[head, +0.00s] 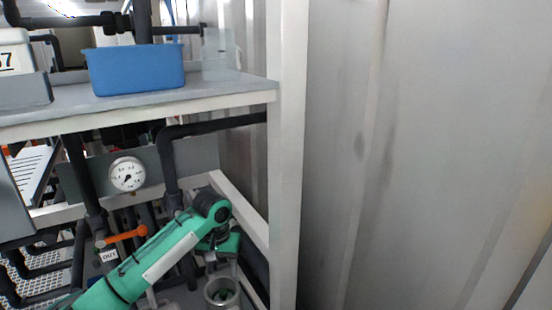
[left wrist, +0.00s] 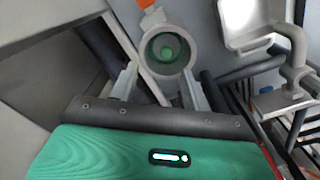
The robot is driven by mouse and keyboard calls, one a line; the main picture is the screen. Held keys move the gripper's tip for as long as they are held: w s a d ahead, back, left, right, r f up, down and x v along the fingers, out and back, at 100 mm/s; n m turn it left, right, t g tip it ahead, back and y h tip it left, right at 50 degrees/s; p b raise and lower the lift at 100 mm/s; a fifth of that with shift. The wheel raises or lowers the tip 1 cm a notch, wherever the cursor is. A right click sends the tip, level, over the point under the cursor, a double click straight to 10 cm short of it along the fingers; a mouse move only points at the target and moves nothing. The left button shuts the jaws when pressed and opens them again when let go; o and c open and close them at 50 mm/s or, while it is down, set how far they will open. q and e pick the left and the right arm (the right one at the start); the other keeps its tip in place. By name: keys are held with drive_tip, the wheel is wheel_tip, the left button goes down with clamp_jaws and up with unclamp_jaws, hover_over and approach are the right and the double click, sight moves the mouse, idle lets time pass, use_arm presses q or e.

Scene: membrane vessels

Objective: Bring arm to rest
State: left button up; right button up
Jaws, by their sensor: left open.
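My left arm (head: 150,262) is green and reaches in from the lower left of the head view, under the shelf. Its wrist bends downward, and my left gripper (head: 213,262) points down over a grey round vessel. In the left wrist view my left gripper (left wrist: 160,78) is open, with its two pale fingers apart and nothing visibly held. The round grey vessel (left wrist: 147,46), open-topped with green inside, lies just beyond the fingertips; I cannot tell whether they touch it. The vessel (head: 209,291) also shows at the bottom of the head view. My right gripper is out of view.
A blue bin (head: 137,70) stands on the grey shelf (head: 220,88) above my arm. A white post (head: 287,150) stands close on the right. Dark pipes, a round gauge (head: 128,174) and an orange valve handle (head: 125,236) crowd the arm. A bare metal wall (head: 430,150) fills the right.

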use_arm(q)
drive_tip(key=s+d+f+m+t+h, duration=0.1)
drive_tip(key=s+d+f, duration=0.2)
drive_tip(key=s+f, duration=0.45)
drive_tip(key=s+d+f+m+t+h, duration=0.1)
drive_tip(key=s+d+f+m, duration=0.15)
drive_tip(key=s+f, duration=0.5)
drive_tip(key=s+a+r+n+t+y, duration=0.1)
drive_tip(key=s+a, duration=0.4)
drive_tip(key=s, duration=0.6)
drive_tip(key=s+a+n+t+y, duration=0.1)
drive_tip(key=s+a, duration=0.4)
drive_tip(key=s, duration=0.6)
wheel_tip(320, 180, down, 32)
drive_tip(key=s+g, duration=0.2)
drive_tip(key=s+a+f, duration=0.2)
drive_tip(key=s+f, duration=0.7)
drive_tip(key=s+a+f+g, duration=0.1)
drive_tip(key=s+a+f, duration=0.1)
drive_tip(key=s+f, duration=0.7)
drive_tip(key=shift+f, duration=0.3)
drive_tip(key=shift+s, duration=0.1)
drive_tip(key=shift+c, duration=1.3)
drive_tip(key=shift+s, duration=0.15)
